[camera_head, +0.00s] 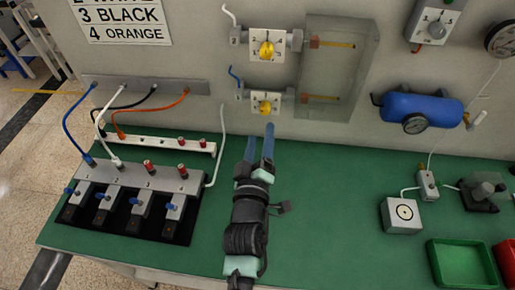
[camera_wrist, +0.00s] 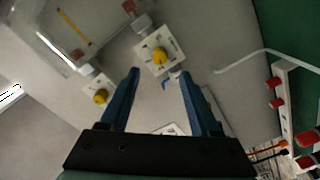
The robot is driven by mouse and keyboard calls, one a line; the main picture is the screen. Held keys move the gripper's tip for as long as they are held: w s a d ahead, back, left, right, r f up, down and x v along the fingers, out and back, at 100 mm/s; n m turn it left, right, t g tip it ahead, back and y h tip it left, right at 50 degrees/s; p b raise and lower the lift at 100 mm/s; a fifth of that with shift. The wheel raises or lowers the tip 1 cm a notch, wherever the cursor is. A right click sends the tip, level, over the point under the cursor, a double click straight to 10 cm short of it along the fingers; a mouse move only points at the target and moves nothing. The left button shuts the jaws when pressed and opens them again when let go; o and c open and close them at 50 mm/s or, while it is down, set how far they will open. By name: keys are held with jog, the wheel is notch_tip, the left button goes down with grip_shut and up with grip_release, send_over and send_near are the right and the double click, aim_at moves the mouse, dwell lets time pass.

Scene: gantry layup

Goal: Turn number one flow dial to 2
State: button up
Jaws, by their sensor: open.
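Two flow dials with yellow knobs on white square plates are mounted on the wall, one above the other. In the wrist view, the lower dial (camera_wrist: 158,55) shows just beyond and between the fingertips (camera_wrist: 158,75); the upper dial (camera_wrist: 101,96) is left of the left finger.
A clear panel (camera_head: 340,65) stands out right of the dials. A grey valve block (camera_head: 150,178) with blue handles and coloured hoses is at left on the green bench (camera_head: 320,190). A blue tank (camera_head: 420,108) is on the wall at right.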

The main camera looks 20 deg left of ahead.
jog(key=v, duration=0.4)
jog(key=shift+s+d, duration=0.1)
jog(key=shift+s, duration=0.2)
jog(key=w+d+r+m+t+h, duration=0.1)
jog(key=d+r+m+t, duration=0.15)
jog(key=r, duration=0.75)
jog(key=w+d+r+m+t+h, duration=0.1)
jog(key=w+d+r+m, duration=0.15)
jog(key=r, duration=0.75)
jog(key=w+d+r+m+t+h, duration=0.15)
jog(key=d+r, duration=0.25)
jog(key=r, duration=0.6)
jog(key=s+d+r+m+t, duration=0.2)
jog(key=s+r, duration=0.5)
jog(key=r, duration=0.4)
jog(key=s+d+r+m+t+h, duration=0.1)
jog(key=s+d+r+m+t, duration=0.2)
jog(key=s+r, duration=0.4)
notch_tip(320, 180, up, 4)
jog(key=shift+d+r+m, duration=0.2)
jog(key=shift+d+m, duration=0.4)
jog(key=shift+m, duration=0.25)
jog(key=shift+f+h, duration=0.1)
jog(key=shift+h, duration=0.15)
